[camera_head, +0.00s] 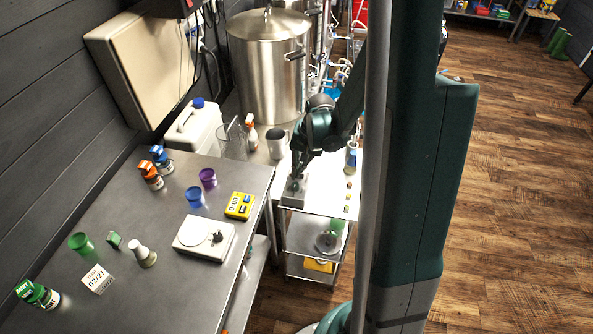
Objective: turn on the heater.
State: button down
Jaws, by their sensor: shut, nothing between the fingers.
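My gripper (297,173) points down, shut and empty, at the left edge of the white-topped cart. Its fingertips are at or just above a small grey box (293,196); I cannot tell whether they touch it. The box may be a switch box, but its top is partly hidden by my gripper. No thing is clearly marked as the heater. A large steel kettle (268,75) with a lid stands behind. A white device (205,246) with a dark knob sits on the steel table.
The steel table (128,243) holds a yellow timer (239,206), purple cup (208,178), blue cup (195,198) and several small bottles. A white jug (195,130), glass beaker (232,143) and metal mug (278,144) stand near my arm. Small items line the cart's right side.

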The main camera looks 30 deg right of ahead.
aim_at(301, 175)
jog(key=shift+s+d, duration=0.4)
jog(key=shift+r, duration=0.1)
jog(key=shift+r, duration=0.1)
jog(key=shift+w+a+p+v, duration=0.15)
jog(key=shift+p+v, duration=0.35)
jog(key=shift+v, duration=0.45)
jog(key=shift+w+a+p+v, duration=0.15)
jog(key=shift+p+v, duration=0.35)
jog(key=shift+v, duration=0.45)
jog(key=w+a+v, duration=0.1)
jog(key=v, duration=0.8)
jog(key=shift+w+a+r+p, duration=0.2)
jog(key=shift+r+p, duration=0.25)
jog(key=shift+r, duration=0.2)
jog(key=shift+a, duration=0.1)
jog(key=s+a+r+n+t+h+b, duration=0.1)
jog(key=s+a+r+n+t, duration=0.1)
jog(key=s+a+r+n, duration=0.2)
jog(key=s+a+r+n+t+b, duration=0.2)
jog(key=s+a+r+n, duration=0.3)
jog(key=s+a+r, duration=0.3)
jog(key=shift+s+a+r+t+h+b, duration=0.35)
jog(key=shift+s+a+t, duration=0.35)
jog(key=shift+s+a, duration=2.15)
